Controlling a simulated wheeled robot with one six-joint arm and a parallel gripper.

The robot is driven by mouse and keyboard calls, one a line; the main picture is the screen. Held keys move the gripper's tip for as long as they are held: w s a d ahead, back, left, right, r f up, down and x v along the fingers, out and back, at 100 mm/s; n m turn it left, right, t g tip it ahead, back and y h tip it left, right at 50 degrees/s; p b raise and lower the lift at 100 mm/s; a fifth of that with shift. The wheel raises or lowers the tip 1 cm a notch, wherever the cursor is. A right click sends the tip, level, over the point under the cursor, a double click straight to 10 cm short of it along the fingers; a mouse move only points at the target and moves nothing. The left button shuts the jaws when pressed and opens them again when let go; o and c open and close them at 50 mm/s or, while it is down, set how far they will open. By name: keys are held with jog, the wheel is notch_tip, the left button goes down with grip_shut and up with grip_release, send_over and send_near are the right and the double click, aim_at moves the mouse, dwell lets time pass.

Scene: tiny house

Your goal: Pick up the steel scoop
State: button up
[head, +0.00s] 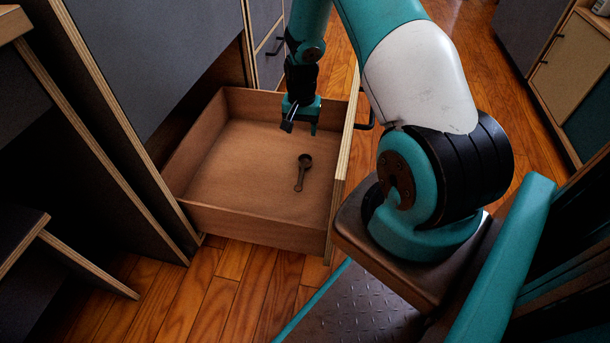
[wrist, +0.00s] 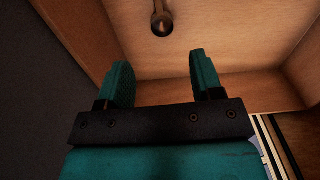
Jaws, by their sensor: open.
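The steel scoop (head: 302,171) is a small dark scoop with a round bowl and a straight handle. It lies on the floor of the open wooden drawer (head: 215,220), right of the middle. In the wrist view the scoop (wrist: 162,22) shows at the top edge, with part of its handle cut off. My gripper (head: 301,130) hangs over the far right part of the drawer, above and beyond the scoop. In the wrist view my gripper (wrist: 162,75) is open with nothing between its fingers. The scoop lies beyond the fingertips, apart from them.
The drawer's walls surround the scoop, and its front panel (head: 343,165) with a dark handle (head: 366,112) is on the right. The grey cabinet (head: 150,60) stands to the left. Otherwise the drawer looks empty. Bare wood floor (head: 200,290) lies in front of it.

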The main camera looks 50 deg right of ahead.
jog(key=b, duration=0.7)
send_near(303, 166)
jog(key=f, duration=0.5)
jog(key=shift+s+a+f, duration=0.15)
jog(key=shift+s+a, duration=0.05)
jog(key=shift+a, duration=0.05)
notch_tip(303, 166, down, 5)
jog(key=b, duration=0.4)
jog(key=shift+w+d+f+b, duration=0.1)
jog(key=shift+d+f+b, duration=0.05)
jog(key=shift+b, duration=0.25)
jog(key=shift+c, duration=0.3)
grip_shut()
